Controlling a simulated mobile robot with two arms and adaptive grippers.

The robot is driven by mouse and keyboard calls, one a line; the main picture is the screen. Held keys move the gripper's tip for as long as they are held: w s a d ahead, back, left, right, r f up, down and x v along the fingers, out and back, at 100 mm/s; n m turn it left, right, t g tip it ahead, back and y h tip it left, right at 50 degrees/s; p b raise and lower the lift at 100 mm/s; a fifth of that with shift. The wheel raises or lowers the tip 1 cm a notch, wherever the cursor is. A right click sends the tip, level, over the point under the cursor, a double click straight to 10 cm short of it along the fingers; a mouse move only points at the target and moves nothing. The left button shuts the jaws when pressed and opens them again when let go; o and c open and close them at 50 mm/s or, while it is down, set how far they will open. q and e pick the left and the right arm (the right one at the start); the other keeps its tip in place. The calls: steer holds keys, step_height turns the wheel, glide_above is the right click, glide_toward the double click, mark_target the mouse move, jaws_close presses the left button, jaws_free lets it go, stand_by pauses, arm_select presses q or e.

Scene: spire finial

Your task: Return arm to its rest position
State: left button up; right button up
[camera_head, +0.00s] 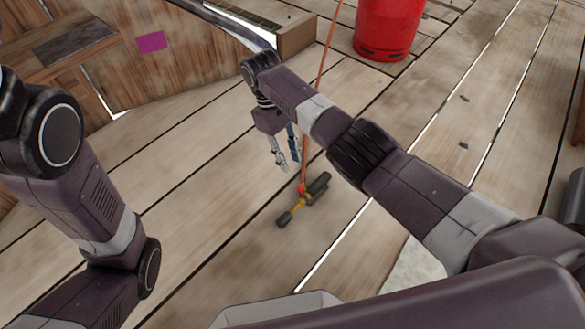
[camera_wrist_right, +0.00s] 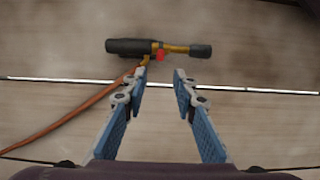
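My right gripper (camera_head: 285,160) hangs above the plank floor near the middle of the head view. In the right wrist view my right gripper (camera_wrist_right: 160,82) has its two blue fingers apart, with nothing between the tips. My left arm shows at the left of the head view, but its gripper is out of the picture. A torch-like tool (camera_head: 305,199) with black grips, a yellow middle and a red part lies on the floor below the right gripper. The tool (camera_wrist_right: 158,48) also shows beyond the fingertips in the right wrist view, apart from them.
An orange-brown hose (camera_head: 327,48) runs from the tool up past the right gripper. A red bucket (camera_head: 388,28) stands at the back right. A wooden structure (camera_head: 130,70) with a magenta patch (camera_head: 151,41) is at the back left. The plank floor (camera_head: 190,200) between is mostly clear.

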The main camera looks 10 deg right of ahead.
steer(key=shift+r, duration=0.3)
